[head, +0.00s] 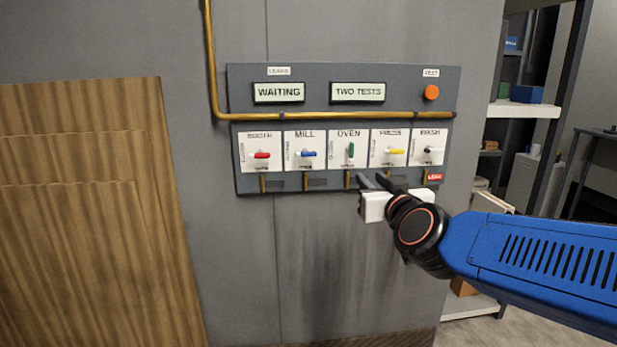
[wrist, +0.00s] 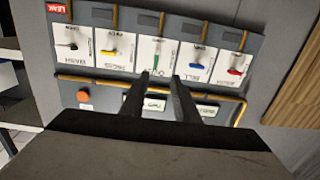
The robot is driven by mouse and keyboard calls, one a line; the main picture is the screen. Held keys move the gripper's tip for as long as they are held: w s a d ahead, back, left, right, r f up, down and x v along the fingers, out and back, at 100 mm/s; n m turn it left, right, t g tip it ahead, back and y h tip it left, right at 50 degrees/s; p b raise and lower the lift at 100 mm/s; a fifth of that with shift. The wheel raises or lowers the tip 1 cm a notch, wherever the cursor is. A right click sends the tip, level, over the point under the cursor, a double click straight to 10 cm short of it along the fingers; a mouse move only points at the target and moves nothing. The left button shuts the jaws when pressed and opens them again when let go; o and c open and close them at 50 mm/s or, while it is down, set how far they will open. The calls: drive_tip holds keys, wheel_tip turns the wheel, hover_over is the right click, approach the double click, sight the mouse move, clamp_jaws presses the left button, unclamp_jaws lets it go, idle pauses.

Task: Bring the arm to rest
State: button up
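My gripper (head: 372,182) is raised in front of the lower edge of a grey wall panel (head: 310,104), below the oven and its right-hand neighbour. Its two dark fingers are apart with nothing between them; they also show in the wrist view (wrist: 160,80). The panel has a row of levers: red booth (head: 261,155), blue mill (head: 308,153), green oven (head: 351,152), yellow (head: 394,152) and dark wash (head: 429,150). The green lever stands upright; the red, blue and yellow ones lie sideways. I cannot tell whether the fingertips touch the panel.
Displays read "WAITING" (head: 279,92) and "TWO TESTS" (head: 358,92), beside an orange button (head: 431,92). A yellow pipe (head: 212,70) crosses the panel. A red tag (head: 434,177) sits below wash. A wooden board (head: 90,220) stands left; shelves (head: 527,109) stand right.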

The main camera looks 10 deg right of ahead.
drive_tip(key=s+d+f+g, duration=0.3)
drive_tip(key=s+f+g, duration=0.3)
drive_tip(key=s+f, duration=0.5)
drive_tip(key=s+d+f+g, duration=0.4)
drive_tip(key=s+f+g, duration=0.3)
drive_tip(key=s+f, duration=0.5)
drive_tip(key=shift+s+d, duration=0.15)
drive_tip(key=shift+s, duration=0.6)
